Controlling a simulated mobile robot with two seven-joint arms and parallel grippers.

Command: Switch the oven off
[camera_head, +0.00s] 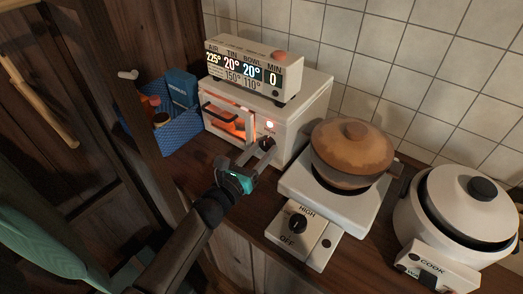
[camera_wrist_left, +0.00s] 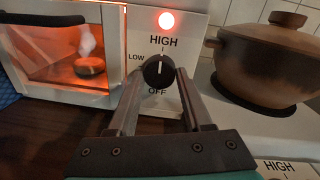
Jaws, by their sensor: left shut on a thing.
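The white oven (camera_head: 305,116) stands against the tiled wall, its window glowing orange in both views. Its red lamp (camera_wrist_left: 166,20) is lit above the knob. The black oven knob (camera_wrist_left: 158,70) sits between the labels HIGH above, LOW at left and OFF below. Its white mark runs about vertical; I cannot tell for sure which end points. My left gripper (camera_head: 250,163) reaches the oven's front from below. In the wrist view my left gripper (camera_wrist_left: 161,78) is shut on the knob, one finger on each side. My right gripper is not in view.
A display box (camera_head: 254,69) on the oven reads AIR 225°, TIN 20°, BOWL 20°, MIN 0. A hot plate (camera_head: 297,238) with a brown lidded pot (camera_head: 352,150) stands close right of the oven, beside a white cooker (camera_head: 455,205). A blue basket (camera_head: 181,132) stands left.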

